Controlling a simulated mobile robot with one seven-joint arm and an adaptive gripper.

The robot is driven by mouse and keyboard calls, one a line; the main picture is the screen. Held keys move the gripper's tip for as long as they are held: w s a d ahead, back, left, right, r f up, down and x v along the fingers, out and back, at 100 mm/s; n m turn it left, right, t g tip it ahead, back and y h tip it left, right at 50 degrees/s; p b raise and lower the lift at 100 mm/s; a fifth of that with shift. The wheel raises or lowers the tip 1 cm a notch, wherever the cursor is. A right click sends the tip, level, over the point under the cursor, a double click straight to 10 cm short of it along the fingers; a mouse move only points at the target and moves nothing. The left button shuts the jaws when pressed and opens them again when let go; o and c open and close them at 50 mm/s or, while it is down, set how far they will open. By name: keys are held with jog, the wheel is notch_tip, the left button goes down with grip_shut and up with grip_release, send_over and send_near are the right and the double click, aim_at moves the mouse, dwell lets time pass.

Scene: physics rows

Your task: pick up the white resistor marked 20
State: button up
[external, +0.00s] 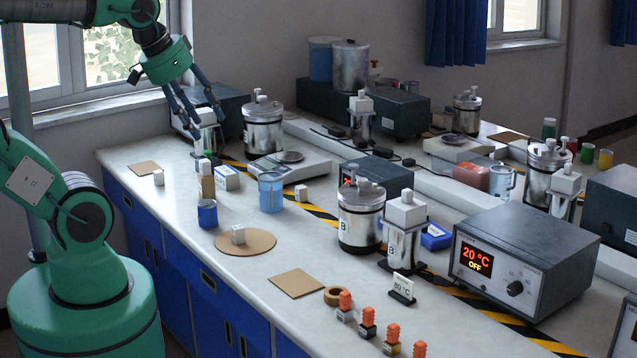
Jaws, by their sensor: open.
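A blue beaker (271,192), a small blue cup (207,214) and metal vessels (361,218) crowd the bench's middle. A heater box (525,262) reads 20 °C OFF. Orange-topped pieces (368,322) line the front edge. The left bench surface (175,205) is mostly clear.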

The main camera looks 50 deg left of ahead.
dwell(0.8)
jog(key=w+a+r+g+p, duration=0.1)
jog(key=w+a+r, duration=0.2)
jog(key=w, duration=0.6)
jog(key=w+a+r+p, duration=0.1)
jog(key=w+a+r, duration=0.25)
jog(key=w, duration=0.55)
jog(key=w+a+f+g+p, duration=0.1)
jog(key=w+a+f, duration=0.1)
jog(key=w+a, duration=0.6)
jog(key=w+a+f+g+p, duration=0.1)
jog(key=w+a+f+p, duration=0.15)
jog(key=w, duration=1.05)
jog(key=w+a+f+g+p, duration=0.1)
jog(key=w+a+f+p, duration=0.1)
jog(key=w+a+f, duration=1.1)
jog(key=shift+m+g, duration=0.6)
jog(key=shift+g, duration=0.2)
jog(key=w+a+f, duration=0.1)
jog(key=a+f, duration=0.4)
jog(key=f, duration=0.2)
jog(key=w+a+f+p, duration=0.1)
jog(key=a+f, duration=0.4)
jog(key=f, duration=0.2)
jog(key=w+a+f, duration=0.1)
jog(key=a+f, duration=0.3)
jog(key=f, duration=0.3)
jog(key=shift+w+a+p, duration=0.15)
jog(key=shift+a+p, duration=0.2)
jog(key=shift+a, duration=0.05)
